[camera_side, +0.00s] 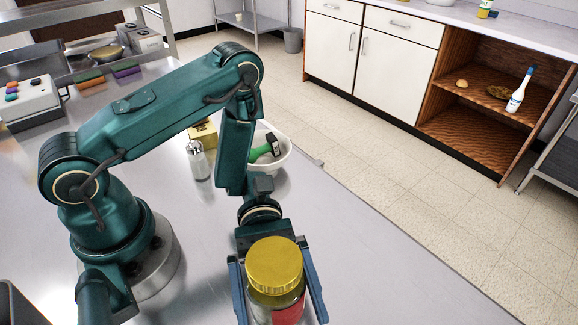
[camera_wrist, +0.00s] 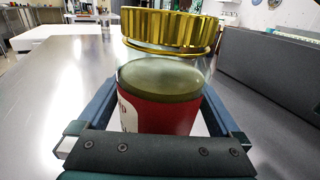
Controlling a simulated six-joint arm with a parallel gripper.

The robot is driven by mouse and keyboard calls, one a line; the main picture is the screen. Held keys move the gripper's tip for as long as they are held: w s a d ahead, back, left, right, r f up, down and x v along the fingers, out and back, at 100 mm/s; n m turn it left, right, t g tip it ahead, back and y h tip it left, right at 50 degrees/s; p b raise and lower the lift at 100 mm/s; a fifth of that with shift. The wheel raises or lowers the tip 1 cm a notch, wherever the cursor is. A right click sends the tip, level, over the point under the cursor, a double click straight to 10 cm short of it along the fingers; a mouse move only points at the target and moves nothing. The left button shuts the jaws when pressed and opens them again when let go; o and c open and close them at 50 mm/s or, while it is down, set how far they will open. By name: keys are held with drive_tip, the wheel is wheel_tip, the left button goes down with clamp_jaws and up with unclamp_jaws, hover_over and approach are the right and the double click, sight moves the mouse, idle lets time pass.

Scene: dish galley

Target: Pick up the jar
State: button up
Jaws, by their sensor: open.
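The jar (camera_side: 277,291) has a gold screw lid, clear glass and a red label. It stands upright on the metal counter near the bottom middle of the side view. In the wrist view the jar (camera_wrist: 160,88) fills the middle, with its lid at the top and a green-grey content inside. My gripper (camera_side: 280,300) is low over the counter with one blue finger on each side of the jar. In the wrist view the fingers also flank it. The jaws are open around the jar. The jar's base is hidden by the gripper in the wrist view.
A white bowl (camera_side: 278,160) with a green-handled object in it stands behind my arm. Beside it are a shaker (camera_side: 198,160) and a yellow box (camera_side: 204,133). A dark grey block (camera_wrist: 275,75) stands at right in the wrist view. The counter (camera_side: 390,270) is clear to the right.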

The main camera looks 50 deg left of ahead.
drive_tip(key=shift+s+d, duration=0.1)
drive_tip(key=shift+d, duration=0.05)
clamp_jaws()
drive_tip(key=shift+r, duration=0.15)
